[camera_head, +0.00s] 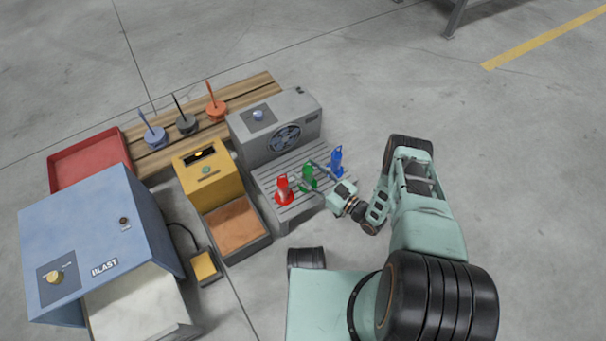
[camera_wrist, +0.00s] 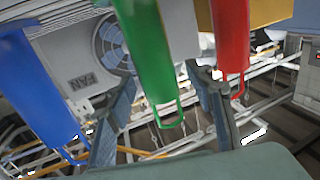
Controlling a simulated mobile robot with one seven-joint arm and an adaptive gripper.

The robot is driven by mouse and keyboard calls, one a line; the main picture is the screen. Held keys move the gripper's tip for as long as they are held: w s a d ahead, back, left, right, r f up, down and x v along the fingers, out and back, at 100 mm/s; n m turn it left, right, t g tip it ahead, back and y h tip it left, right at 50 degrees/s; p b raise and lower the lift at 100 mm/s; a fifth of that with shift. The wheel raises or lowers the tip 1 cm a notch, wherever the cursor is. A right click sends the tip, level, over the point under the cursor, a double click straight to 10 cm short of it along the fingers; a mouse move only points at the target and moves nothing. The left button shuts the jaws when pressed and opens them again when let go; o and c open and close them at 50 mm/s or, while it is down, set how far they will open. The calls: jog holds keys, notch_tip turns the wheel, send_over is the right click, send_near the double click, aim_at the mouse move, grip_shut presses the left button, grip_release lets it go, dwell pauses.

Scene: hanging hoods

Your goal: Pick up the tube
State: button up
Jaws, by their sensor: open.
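The task names only a tube; three coloured tube-like pieces stand in a row on a grey slatted stand. They are red (camera_head: 283,188), green (camera_head: 309,176) and blue (camera_head: 336,160). My gripper (camera_head: 320,178) is open and reaches in from the right at the green piece. In the wrist view, which looks upside down, the green tube (camera_wrist: 154,50) lies between my two open fingers (camera_wrist: 162,98), with a looped end low in the picture. The blue tube (camera_wrist: 40,90) is to the left and the red tube (camera_wrist: 231,38) to the right. I cannot tell whether a finger touches the green tube.
The slatted stand (camera_head: 288,211) abuts a grey fan unit (camera_head: 255,145). A yellow box (camera_head: 208,176) with a brown-filled tray stands left, beside a blue blast cabinet (camera_head: 90,225).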

jog(key=shift+w+a, duration=0.15)
jog(key=shift+a, duration=0.05)
grip_shut()
dwell(0.4)
jog(key=shift+r, duration=0.1)
